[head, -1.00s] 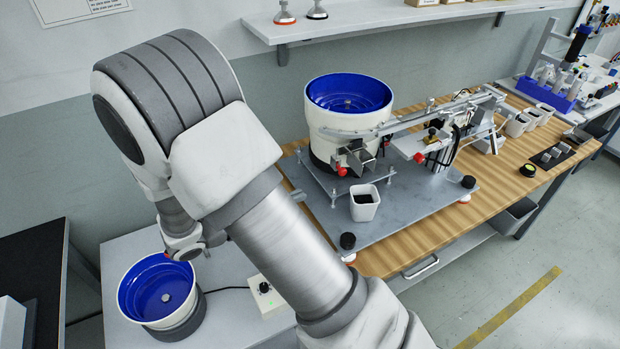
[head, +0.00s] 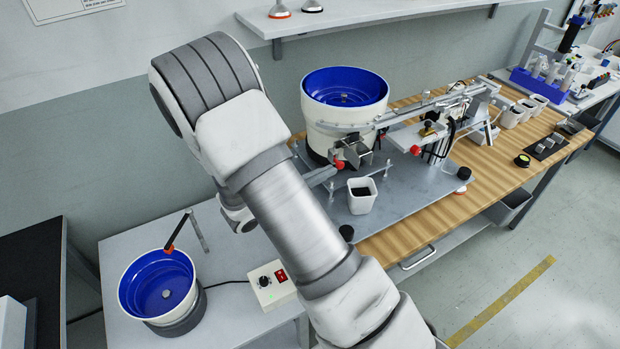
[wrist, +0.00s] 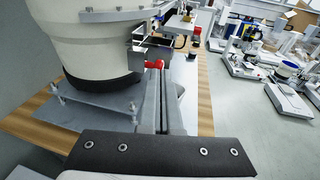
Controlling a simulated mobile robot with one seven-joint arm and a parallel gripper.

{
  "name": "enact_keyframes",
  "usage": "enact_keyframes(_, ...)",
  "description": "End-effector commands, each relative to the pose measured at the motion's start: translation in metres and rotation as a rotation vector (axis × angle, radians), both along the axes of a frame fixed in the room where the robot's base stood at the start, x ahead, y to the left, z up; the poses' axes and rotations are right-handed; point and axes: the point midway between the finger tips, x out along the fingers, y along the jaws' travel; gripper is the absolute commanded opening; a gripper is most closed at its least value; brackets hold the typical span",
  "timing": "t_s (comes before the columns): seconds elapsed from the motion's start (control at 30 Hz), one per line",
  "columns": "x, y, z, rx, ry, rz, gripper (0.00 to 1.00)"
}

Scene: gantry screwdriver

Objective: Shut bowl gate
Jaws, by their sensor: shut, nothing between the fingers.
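The large bowl (head: 322,122) is cream outside and blue inside, and stands on a grey plate. At its front outlet are small metal gate plates (head: 355,150) with a red knob (head: 340,164). The plates (wrist: 148,50) and the red knob (wrist: 155,64) also show in the wrist view, just beyond my fingertips. I cannot tell how far the gate stands open. My gripper (wrist: 165,76) is shut and empty, its two long grey fingers side by side, pointing at the knob. Contact with the knob is unclear. In the head view my arm hides most of the gripper (head: 330,170).
A white cup (head: 361,196) stands on the plate below the outlet. A metal track (head: 420,112) runs right from the bowl. A smaller blue-lined bowl (head: 160,290), a black lever (head: 176,232) and a control box (head: 272,284) are at left. Several white cups stand far right.

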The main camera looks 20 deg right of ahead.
Motion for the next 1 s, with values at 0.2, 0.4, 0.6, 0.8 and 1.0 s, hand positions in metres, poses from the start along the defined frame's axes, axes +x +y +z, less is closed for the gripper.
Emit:
enact_keyframes(0.2, 0.004, -0.010, -0.002, 0.000, 0.000, 0.000, 0.00)
enact_keyframes(0.4, 0.004, -0.010, -0.002, 0.000, -0.001, 0.001, 0.00)
enact_keyframes(0.6, 0.007, -0.023, -0.003, 0.000, -0.002, -0.003, 0.00)
enact_keyframes(0.8, 0.012, -0.053, -0.002, 0.000, -0.001, -0.001, 0.00)
enact_keyframes(1.0, 0.013, -0.058, -0.001, -0.002, -0.001, -0.003, 0.00)
